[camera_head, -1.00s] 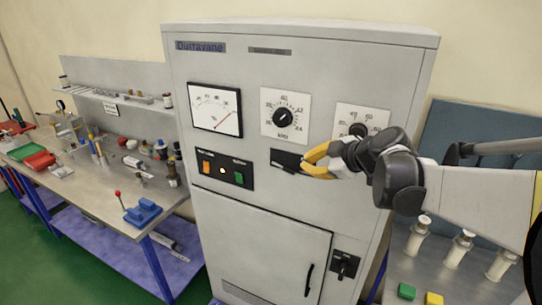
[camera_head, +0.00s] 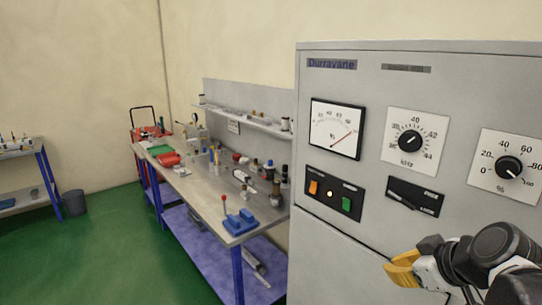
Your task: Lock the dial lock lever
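A tall grey cabinet (camera_head: 330,235) stands at the right. On its front, a small black plate (camera_head: 428,209) carries a short grey lever-like bar and small light lettering too small to read well; it may be the dial lock. Above it is a kHz dial (camera_head: 409,141) with a black knob, and to the right a percent dial (camera_head: 508,168). My gripper (camera_head: 400,270), with yellow fingers, is at the lower right, below the black plate and apart from it in the picture. Its fingers overlap, so I cannot tell their opening. Nothing shows held.
A needle meter (camera_head: 337,129) and a panel with orange and green switches (camera_head: 335,198) are left of the plate. A workbench (camera_head: 188,184) with tools and a blue red-knobbed device (camera_head: 238,222) stands left of the cabinet. Green floor (camera_head: 110,255) is open at left.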

